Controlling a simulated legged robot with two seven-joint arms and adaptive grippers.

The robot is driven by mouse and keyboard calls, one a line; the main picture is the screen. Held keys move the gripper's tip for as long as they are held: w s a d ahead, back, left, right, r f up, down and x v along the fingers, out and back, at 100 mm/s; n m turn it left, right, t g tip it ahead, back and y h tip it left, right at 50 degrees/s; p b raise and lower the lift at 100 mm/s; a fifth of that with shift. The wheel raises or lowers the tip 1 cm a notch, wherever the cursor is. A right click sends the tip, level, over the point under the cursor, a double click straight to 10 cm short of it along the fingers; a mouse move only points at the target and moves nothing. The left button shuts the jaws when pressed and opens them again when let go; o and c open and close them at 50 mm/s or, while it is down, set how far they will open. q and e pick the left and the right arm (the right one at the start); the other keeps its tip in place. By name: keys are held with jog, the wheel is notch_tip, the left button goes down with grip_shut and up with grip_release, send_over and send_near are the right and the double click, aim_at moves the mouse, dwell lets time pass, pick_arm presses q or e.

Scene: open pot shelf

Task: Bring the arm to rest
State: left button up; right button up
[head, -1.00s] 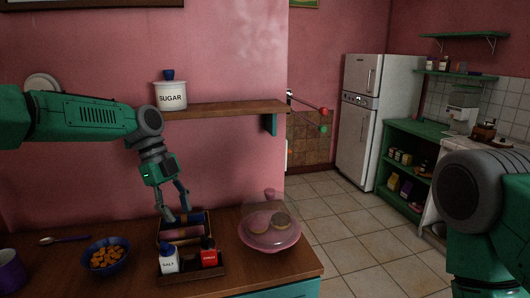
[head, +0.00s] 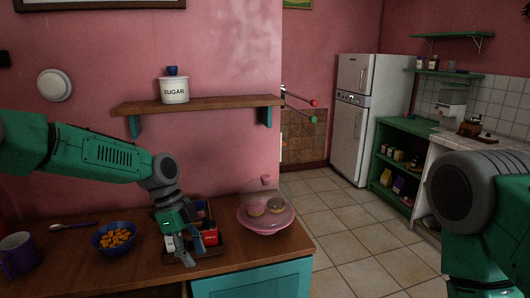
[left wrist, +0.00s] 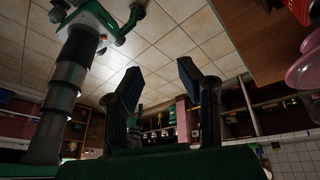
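My left arm (head: 105,157) comes in from the left, and its gripper (head: 184,260) points down near the counter's front edge, in front of the condiment tray in the picture. In the left wrist view its two dark fingers (left wrist: 160,88) stand apart with nothing between them, and floor tiles show beyond. The gripper partly hides the salt shaker and the tray. Part of my right arm (head: 465,205) shows at the right edge; its gripper is out of view.
The white sugar pot (head: 174,91) with a blue knob stands on the wooden shelf (head: 225,103). On the counter (head: 75,265) are a purple mug (head: 18,255), a spoon (head: 65,226), a blue bowl (head: 115,238), a red shaker (head: 210,235) and a pink covered dish (head: 266,219). Open floor lies right.

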pick_arm(q)
jog(key=s+f+n+b, duration=0.4)
jog(key=s+f+n, duration=0.7)
jog(key=s+f, duration=1.15)
pick_arm(e)
jog(key=f+b, duration=0.1)
jog(key=f, duration=0.5)
jog(key=shift+s+b, duration=0.2)
jog(key=shift+b, duration=0.2)
jog(key=shift+c, duration=0.7)
pick_arm(q)
jog(key=s+a+f+n+t+y, duration=0.2)
jog(key=s+a+n, duration=0.7)
jog(key=s, duration=0.6)
notch_tip(320, 180, down, 2)
jog(key=shift+s+a+f+n+t+y, duration=0.15)
jog(key=shift+s+a+n+t+y, duration=0.2)
jog(key=shift+a+y, duration=0.75)
pick_arm(e)
jog(key=shift+w, duration=0.1)
